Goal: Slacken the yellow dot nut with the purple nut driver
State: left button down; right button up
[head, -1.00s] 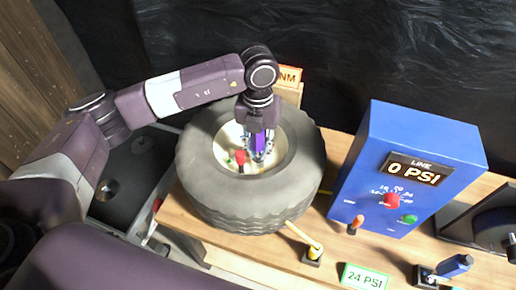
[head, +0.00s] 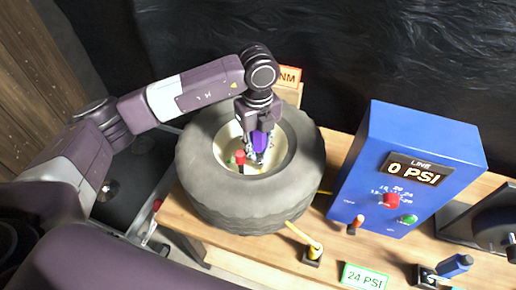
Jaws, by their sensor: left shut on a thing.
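The purple nut driver (head: 260,141) is upright inside the wheel's hub. My left gripper (head: 259,135) is shut on it from above. The wheel's grey tyre (head: 205,185) lies flat on the wooden bench, with a cream hub (head: 226,146) in its middle. A red-topped piece (head: 240,157) and a small green spot (head: 232,159) show in the hub, left of the driver. The yellow dot nut cannot be made out clearly; the driver's lower end and the gripper cover part of the hub. My right gripper is not in view.
A blue box (head: 358,170) reading 0 PSI, with red and green knobs, stands right of the tyre. A yellow-handled tool (head: 303,238) and a green 24 PSI sign (head: 364,277) are at the front. A blue-handled tool (head: 456,265) is at the right.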

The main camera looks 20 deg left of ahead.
aim_at(258, 133)
pick_arm(q)
jog(key=shift+r+p, duration=1.8)
jog(key=shift+r, duration=1.55)
jog(key=shift+f, duration=0.1)
notch_tip(258, 133, down, 4)
jog(key=m+b, duration=0.1)
jog(key=b, duration=0.3)
jog(key=shift+m, duration=0.4)
